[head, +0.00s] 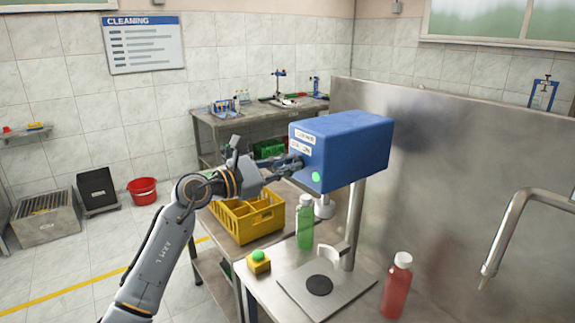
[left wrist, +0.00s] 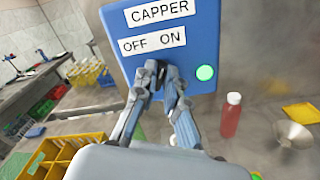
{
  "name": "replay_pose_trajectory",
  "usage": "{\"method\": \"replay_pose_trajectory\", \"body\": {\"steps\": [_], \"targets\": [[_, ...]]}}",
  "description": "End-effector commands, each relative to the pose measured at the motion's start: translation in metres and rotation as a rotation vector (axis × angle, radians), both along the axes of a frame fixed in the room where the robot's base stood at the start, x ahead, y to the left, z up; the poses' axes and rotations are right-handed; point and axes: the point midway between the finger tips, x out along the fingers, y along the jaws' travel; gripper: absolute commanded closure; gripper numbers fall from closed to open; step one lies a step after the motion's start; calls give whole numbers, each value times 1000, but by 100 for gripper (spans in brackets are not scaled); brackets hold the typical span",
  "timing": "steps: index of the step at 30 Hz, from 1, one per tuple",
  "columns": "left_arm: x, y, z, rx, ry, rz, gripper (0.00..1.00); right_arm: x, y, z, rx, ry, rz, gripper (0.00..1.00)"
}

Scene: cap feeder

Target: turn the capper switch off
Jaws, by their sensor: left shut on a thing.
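The capper is a blue box (head: 350,145) on a steel post, above a metal base plate. In the left wrist view its blue front panel (left wrist: 118,55) carries the labels CAPPER, OFF on the left and ON on the right. The dark switch (left wrist: 152,68) sits below the labels, partly hidden by the fingers, so its exact setting is hard to tell. A round lamp (left wrist: 205,73) glows green right of the switch. My left gripper (left wrist: 158,80) is shut on the switch; in the head view it (head: 290,163) reaches the panel from the left. My right gripper is not in view.
A green bottle (head: 304,222) and a yellow box with a green button (head: 259,262) stand under and beside the capper. A red bottle (head: 397,286) stands at the right, near a tap (head: 510,235). A yellow crate (head: 240,222) sits below my left arm.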

Motion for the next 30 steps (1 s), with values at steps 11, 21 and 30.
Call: {"method": "replay_pose_trajectory", "body": {"steps": [11, 21, 30], "targets": [[1, 1, 2, -132, 187, 1, 100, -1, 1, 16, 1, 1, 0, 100], [3, 2, 4, -322, 448, 2, 100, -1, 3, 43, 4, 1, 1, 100], [4, 3, 3, -473, 655, 2, 100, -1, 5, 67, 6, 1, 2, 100]]}}
